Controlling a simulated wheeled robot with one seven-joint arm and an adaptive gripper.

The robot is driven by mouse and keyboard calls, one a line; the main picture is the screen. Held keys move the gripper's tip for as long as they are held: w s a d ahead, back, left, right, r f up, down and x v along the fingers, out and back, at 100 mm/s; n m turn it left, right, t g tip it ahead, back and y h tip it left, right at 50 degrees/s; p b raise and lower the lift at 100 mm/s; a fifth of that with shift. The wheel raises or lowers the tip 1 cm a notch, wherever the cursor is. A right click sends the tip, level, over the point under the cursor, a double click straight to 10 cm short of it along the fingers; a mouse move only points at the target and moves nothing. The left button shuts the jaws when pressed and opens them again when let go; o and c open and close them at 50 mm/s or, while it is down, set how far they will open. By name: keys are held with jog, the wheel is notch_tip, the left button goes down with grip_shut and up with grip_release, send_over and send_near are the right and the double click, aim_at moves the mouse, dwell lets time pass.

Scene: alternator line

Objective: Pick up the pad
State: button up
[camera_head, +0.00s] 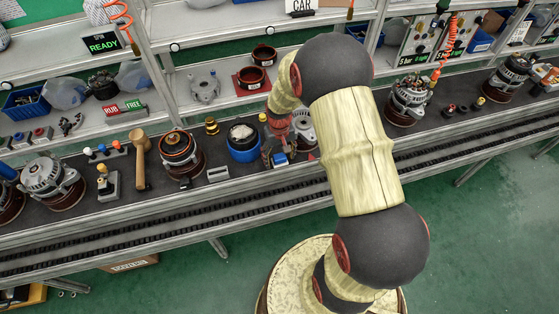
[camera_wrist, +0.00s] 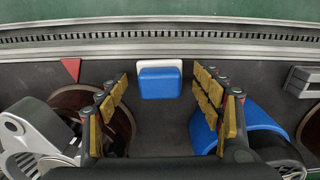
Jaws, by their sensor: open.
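The pad (camera_wrist: 160,83) is a small blue block on a white base, lying on the dark bench surface, centred near the top of the wrist view. In the head view its blue part (camera_head: 280,159) shows at the front of the bench, just right of the blue tub. My gripper (camera_wrist: 160,92) is open, with yellow-padded fingers to the left and right of the pad in the picture. Nothing is between the fingers in their grip, and I see no contact with the pad. In the head view my arm partly hides the gripper.
A blue tub (camera_head: 243,153) stands close beside one finger, and an alternator part (camera_wrist: 28,135) close to the other. A red triangle (camera_wrist: 71,68) lies near the pad. A wooden mallet (camera_head: 140,160) and alternators stand farther left. The conveyor track (camera_wrist: 160,37) runs along the bench front.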

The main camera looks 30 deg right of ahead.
jog(key=shift+r, duration=0.1)
jog(key=shift+c, duration=0.4)
jog(key=c, duration=1.1)
jog(key=shift+c, duration=0.3)
